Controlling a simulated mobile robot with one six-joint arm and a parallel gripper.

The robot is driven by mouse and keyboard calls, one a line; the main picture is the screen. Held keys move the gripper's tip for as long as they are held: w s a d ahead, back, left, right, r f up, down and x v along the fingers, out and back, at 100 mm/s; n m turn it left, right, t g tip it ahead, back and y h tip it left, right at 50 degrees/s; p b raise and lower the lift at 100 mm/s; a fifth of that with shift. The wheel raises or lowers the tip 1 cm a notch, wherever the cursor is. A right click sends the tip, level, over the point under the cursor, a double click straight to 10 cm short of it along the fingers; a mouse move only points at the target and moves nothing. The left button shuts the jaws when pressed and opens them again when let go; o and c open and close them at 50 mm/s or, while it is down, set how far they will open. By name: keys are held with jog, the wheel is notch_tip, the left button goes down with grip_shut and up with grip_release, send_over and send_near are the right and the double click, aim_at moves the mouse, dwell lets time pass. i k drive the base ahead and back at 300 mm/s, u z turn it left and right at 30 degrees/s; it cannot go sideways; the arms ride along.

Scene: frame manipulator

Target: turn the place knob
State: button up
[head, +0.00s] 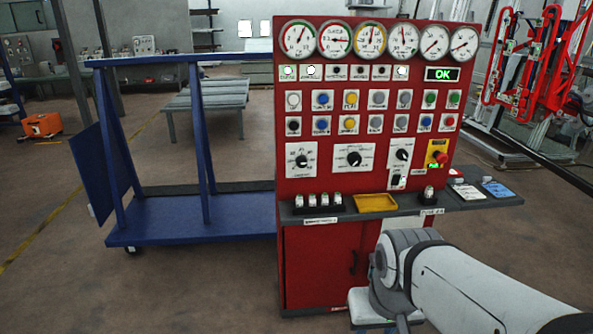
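A red control panel (375,200) stands upright in the middle of the head view. It has three black rotary knobs on white plates in one row: a left knob (301,161), a middle knob (354,158) and a right knob (402,155). Their labels are too small to read, so I cannot tell which is the place knob. My white arm reaches in from the lower right, in front of the panel's lower part. My gripper is not visible, and nothing is seen touching the knobs.
Several gauges, coloured buttons and a red emergency stop (440,157) share the panel. A grey ledge (460,203) sticks out below the knobs, with a yellow tray (376,203) on it. A blue cart (190,217) stands at left. The floor at front left is clear.

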aim_at(355, 158)
jog(key=u, duration=0.3)
jog(key=i, duration=1.15)
jog(key=z, duration=0.15)
jog(key=k, duration=0.8)
jog(key=z, duration=0.15)
jog(key=i, duration=0.85)
jog(key=u, duration=0.05)
